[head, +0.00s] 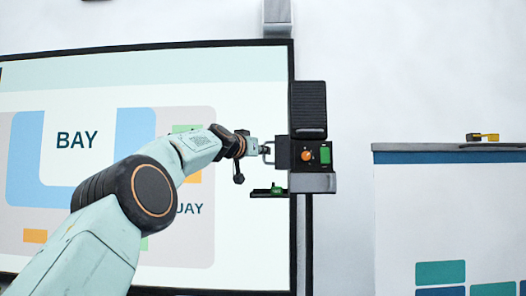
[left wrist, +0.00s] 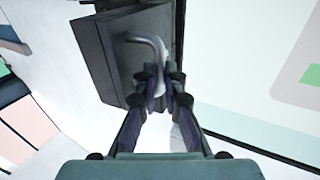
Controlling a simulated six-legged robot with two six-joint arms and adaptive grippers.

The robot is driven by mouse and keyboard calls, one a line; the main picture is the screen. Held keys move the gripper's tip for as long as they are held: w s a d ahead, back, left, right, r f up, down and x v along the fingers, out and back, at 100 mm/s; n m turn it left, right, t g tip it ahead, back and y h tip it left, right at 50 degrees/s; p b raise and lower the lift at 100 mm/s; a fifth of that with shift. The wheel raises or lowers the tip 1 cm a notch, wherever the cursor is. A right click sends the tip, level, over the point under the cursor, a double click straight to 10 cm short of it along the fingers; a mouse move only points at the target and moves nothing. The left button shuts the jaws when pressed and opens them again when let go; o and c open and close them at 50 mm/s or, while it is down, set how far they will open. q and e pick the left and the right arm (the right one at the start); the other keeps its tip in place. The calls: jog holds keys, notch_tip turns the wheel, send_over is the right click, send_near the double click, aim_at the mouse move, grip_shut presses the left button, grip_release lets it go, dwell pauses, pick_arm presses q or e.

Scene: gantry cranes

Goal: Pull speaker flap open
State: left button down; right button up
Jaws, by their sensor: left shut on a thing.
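A dark speaker unit (head: 307,105) with a ribbed face is mounted at the right edge of the wall screen. Below its ribbed part is a black panel with an orange knob (head: 307,155) and a green patch (head: 325,156). A dark plate (head: 282,154), which looks like the flap, is on its left side. My left gripper (head: 260,150) reaches it from the left. In the left wrist view my left gripper (left wrist: 157,88) is shut on a curved pale metal handle (left wrist: 154,50) on a dark grey box face (left wrist: 105,55). My right gripper is out of view.
A small dark shelf (head: 268,194) with a green item (head: 277,189) sits just below my left gripper. The large screen (head: 75,80) is behind my arm. A white board (head: 445,205) with a dark top ledge stands at the right, with a small yellow-black item (head: 482,137) on it.

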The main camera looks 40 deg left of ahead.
pick_arm(q)
jog(key=shift+f, duration=0.2)
jog(key=c, duration=1.4)
grip_release()
jog(key=shift+w+a, duration=0.1)
jog(key=shift+a, duration=0.05)
jog(key=shift+c, duration=0.2)
jog(key=shift+r, duration=0.15)
jog(key=shift+s, duration=0.25)
jog(key=s+d, duration=0.1)
jog(key=s, duration=0.6)
jog(key=shift+d, duration=0.1)
